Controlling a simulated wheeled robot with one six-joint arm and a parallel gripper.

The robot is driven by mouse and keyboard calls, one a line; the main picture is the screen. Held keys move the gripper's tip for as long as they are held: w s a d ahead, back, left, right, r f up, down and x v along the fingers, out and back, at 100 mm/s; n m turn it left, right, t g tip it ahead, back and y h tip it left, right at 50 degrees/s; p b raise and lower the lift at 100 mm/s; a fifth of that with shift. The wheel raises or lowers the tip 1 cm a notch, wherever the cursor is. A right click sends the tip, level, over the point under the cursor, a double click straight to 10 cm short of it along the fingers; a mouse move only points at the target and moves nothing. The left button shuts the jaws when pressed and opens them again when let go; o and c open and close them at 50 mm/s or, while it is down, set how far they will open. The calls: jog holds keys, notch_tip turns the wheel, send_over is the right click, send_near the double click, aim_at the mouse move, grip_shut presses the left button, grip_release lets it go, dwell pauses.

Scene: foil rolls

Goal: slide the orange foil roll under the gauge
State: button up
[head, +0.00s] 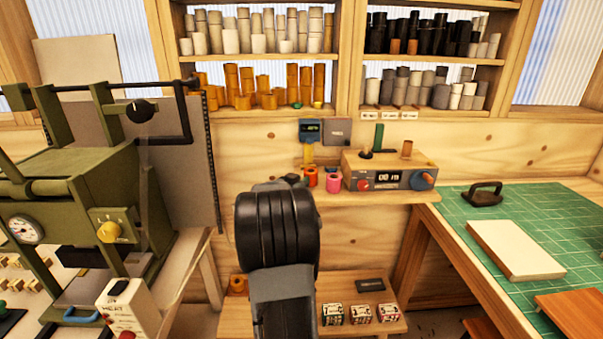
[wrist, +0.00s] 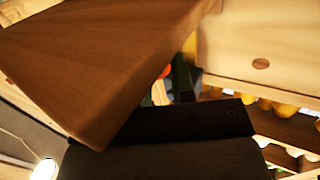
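The orange foil roll (head: 311,177) stands on the small wall shelf, left of a pink roll (head: 333,183). The gauge (head: 309,131) is a blue box with a lit display on the wall above it, with a yellow part below. My gripper (head: 292,179) is close to the left of the orange roll, mostly hidden behind my dark arm. In the wrist view a small orange patch (wrist: 165,72) shows beside a dark upright part, with a wooden board covering much of the view. I cannot tell whether the fingers are open or touch the roll.
A grey instrument box (head: 389,171) with a display stands on the shelf to the right. A green press (head: 75,190) stands at the left. A green cutting mat (head: 545,215) lies on the right table. A lower shelf (head: 345,317) holds small boxes.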

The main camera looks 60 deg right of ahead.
jog(key=shift+w+d+p, duration=0.4)
jog(key=shift+w+d, duration=0.1)
jog(key=shift+d, duration=0.35)
jog(key=shift+w+d+p, duration=0.4)
jog(key=shift+w+d, duration=0.1)
jog(key=shift+d, duration=0.4)
jog(key=shift+w+d+p, duration=0.4)
jog(key=shift+w+d, duration=0.1)
jog(key=shift+d, duration=0.35)
jog(key=shift+w+d, duration=0.1)
jog(key=shift+d, duration=0.1)
jog(key=a, duration=0.7)
jog(key=shift+s, duration=0.45)
jog(key=shift+w, duration=0.1)
